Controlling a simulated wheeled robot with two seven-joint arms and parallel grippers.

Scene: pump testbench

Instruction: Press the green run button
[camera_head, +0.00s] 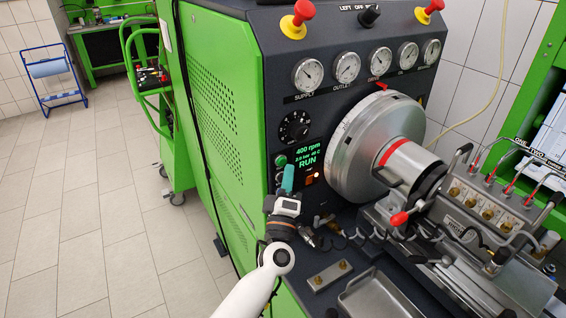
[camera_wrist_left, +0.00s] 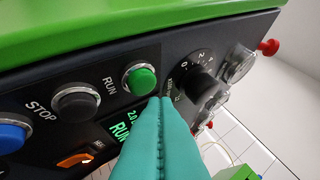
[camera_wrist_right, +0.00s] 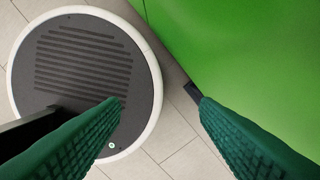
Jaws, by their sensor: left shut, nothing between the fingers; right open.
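The green run button (camera_wrist_left: 140,79) sits in a metal ring on the dark panel, beside the word RUN. In the head view, the run button (camera_head: 281,161) is just above and left of my left gripper (camera_head: 288,168). The left gripper's teal fingers are shut with nothing between them. In the left wrist view, the fingertips (camera_wrist_left: 166,100) lie just right of and below the button; I cannot tell whether they touch the panel. The display (camera_head: 308,158) shows 400 rpm and RUN. My right gripper (camera_wrist_right: 158,101) is open and empty, seen only in the right wrist view.
A black stop button (camera_wrist_left: 75,102), a blue button (camera_wrist_left: 12,134) and an orange switch (camera_wrist_left: 75,159) are nearby. A black dial (camera_head: 295,126) sits above. The large metal disc (camera_head: 358,150) stands close on the right. A green panel (camera_wrist_right: 245,60) is beside my right gripper.

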